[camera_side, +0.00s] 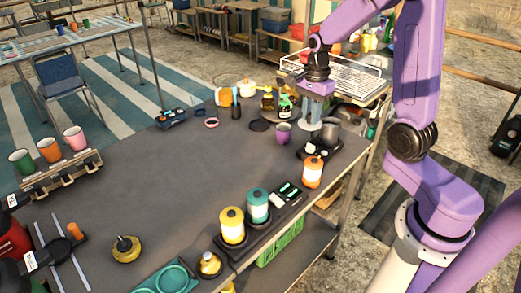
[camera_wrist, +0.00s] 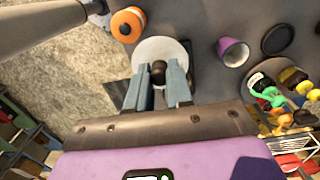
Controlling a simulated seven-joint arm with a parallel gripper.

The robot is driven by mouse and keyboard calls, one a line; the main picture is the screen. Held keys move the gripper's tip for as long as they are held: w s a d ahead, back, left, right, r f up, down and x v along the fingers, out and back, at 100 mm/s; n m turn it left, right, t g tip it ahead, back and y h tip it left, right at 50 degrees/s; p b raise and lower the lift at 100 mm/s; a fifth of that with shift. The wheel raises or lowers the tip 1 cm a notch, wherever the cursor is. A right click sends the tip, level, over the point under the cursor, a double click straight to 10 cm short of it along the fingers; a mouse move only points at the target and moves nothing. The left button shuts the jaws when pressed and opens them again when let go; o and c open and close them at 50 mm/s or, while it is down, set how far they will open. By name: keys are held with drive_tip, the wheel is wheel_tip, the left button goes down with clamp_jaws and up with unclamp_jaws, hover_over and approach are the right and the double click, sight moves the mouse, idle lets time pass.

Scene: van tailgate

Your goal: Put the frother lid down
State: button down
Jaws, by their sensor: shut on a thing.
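In the wrist view my gripper (camera_wrist: 158,78) is shut on the dark knob of a round, pale grey lid (camera_wrist: 150,49), which I take to be the frother lid. In the side view my gripper (camera_side: 314,118) points down over the right back of the table, and its fingers mostly hide the lid. A grey metal jug (camera_side: 329,131), perhaps the frother, stands just below and right of the fingers. I cannot tell whether the lid touches anything below it.
A purple cup (camera_side: 283,134) and a flat black disc (camera_side: 259,125) stand left of my gripper. Dark bottles (camera_side: 268,103) stand behind. An orange-and-white canister (camera_side: 313,172) stands nearer the front, with yellow (camera_side: 232,225) and teal (camera_side: 257,206) ones. The table's middle (camera_side: 170,185) is clear.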

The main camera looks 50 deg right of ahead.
drive_tip(key=w+a+f, duration=0.1)
drive_tip(key=w+f, duration=0.3)
drive_tip(key=w, duration=0.1)
drive_tip(key=w+a+f+n, duration=0.1)
drive_tip(key=w+f, duration=0.4)
drive_tip(key=w, duration=0.1)
drive_tip(key=w+a+f+n, duration=0.1)
drive_tip(key=w+f, duration=0.3)
drive_tip(key=w, duration=0.1)
drive_tip(key=shift+w+a+f, duration=0.15)
drive_tip(key=shift+w, duration=0.25)
drive_tip(key=shift+w+f, duration=0.2)
drive_tip(key=shift+f, duration=0.05)
drive_tip(key=shift+w+f, duration=0.1)
drive_tip(key=shift+f, duration=1.45)
drive_tip(key=shift+f, duration=0.1)
drive_tip(key=c, duration=1)
unclamp_jaws()
